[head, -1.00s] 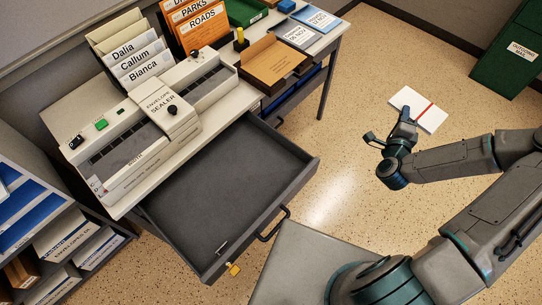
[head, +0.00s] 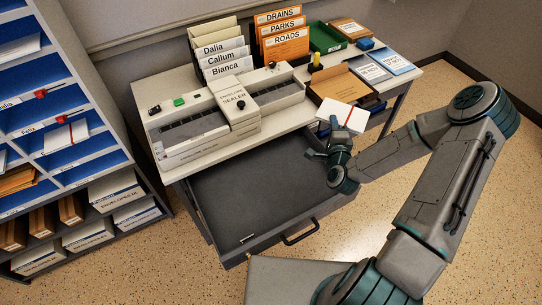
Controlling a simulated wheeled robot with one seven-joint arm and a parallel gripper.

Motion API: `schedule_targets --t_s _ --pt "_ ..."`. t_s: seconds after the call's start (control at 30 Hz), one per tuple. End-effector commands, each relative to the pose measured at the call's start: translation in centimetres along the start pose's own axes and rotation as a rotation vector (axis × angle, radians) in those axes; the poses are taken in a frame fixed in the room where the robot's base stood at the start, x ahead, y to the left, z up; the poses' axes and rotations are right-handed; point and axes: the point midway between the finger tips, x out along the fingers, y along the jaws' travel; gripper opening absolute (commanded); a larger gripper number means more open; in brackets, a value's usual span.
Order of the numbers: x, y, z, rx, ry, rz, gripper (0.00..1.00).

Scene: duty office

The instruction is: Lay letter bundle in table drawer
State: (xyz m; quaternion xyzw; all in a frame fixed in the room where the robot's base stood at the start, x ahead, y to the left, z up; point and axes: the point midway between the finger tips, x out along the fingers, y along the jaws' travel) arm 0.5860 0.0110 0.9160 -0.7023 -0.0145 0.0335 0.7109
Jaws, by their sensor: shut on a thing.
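The letter bundle, white with a red band (head: 340,115), is held in my gripper (head: 337,133), which is shut on it. The bundle is in the air near the table's front edge, above the right back part of the open drawer. The table drawer (head: 255,190) is pulled out under the envelope sealer, and its dark floor looks empty except for a small light mark near the front left. My gripper's fingers are partly hidden by its own body and the bundle.
The envelope sealer (head: 232,108) fills the tabletop above the drawer. A brown open box (head: 343,90) stands right of it. A shelf unit (head: 60,120) at the left holds another red-banded bundle (head: 66,136). The drawer's handle (head: 301,233) sticks out in front.

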Motion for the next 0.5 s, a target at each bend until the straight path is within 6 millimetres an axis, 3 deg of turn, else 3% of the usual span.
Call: schedule_targets --t_s 0.17,0.3,0.5 --pt "-0.1 0.0 5.4 0.013 -0.284 0.099 0.0" --pt "-1.9 1.5 10.5 0.012 -0.574 0.229 0.0" --pt "-5.0 4.1 13.5 -0.015 -0.828 0.367 0.0"
